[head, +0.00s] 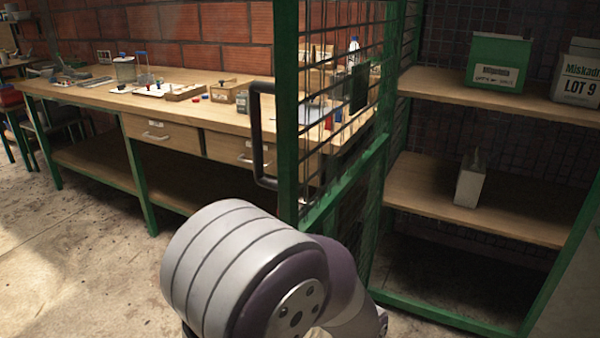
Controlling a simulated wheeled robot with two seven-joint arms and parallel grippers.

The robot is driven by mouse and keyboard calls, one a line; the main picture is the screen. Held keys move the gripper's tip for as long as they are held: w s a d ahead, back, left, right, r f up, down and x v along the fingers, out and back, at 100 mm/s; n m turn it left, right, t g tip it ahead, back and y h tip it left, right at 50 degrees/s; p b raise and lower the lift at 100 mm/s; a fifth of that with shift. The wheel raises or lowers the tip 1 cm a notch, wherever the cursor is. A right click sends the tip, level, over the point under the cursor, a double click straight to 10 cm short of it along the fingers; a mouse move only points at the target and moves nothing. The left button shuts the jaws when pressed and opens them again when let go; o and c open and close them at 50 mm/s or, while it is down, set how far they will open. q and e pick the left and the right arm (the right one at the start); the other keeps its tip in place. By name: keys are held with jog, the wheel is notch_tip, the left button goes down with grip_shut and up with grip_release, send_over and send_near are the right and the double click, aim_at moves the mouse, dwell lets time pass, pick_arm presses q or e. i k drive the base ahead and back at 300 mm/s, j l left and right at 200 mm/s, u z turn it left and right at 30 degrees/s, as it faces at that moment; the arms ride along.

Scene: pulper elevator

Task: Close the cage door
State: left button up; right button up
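The cage door (289,110) is a green frame with dark wire mesh, and it stands open, swung out towards me from the shelf cage. Its black pull handle (257,135) is on the left side of the door's near upright. The cage (455,318) is open at the front, with its wooden shelves exposed. A large grey and purple link of my own arm fills the lower middle, in front of the door's lower part, and hides it. Neither gripper shows in the head view.
On the cage shelves are a green box (497,60), a white box marked LOT 9 (577,75) and a small pale container (470,183). A wooden workbench (190,113) with drawers and small items runs along the brick wall behind the door. Bare concrete floor (75,265) is free at the lower left.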

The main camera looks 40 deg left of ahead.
aim_at(351, 88)
jog(key=j, duration=2.1)
jog(key=j+z, duration=0.1)
jog(key=j, duration=0.25)
jog(key=k+j+z, duration=0.15)
jog(key=j, duration=0.15)
jog(key=j+z, duration=0.1)
jog(key=j, duration=0.25)
jog(key=k, duration=0.05)
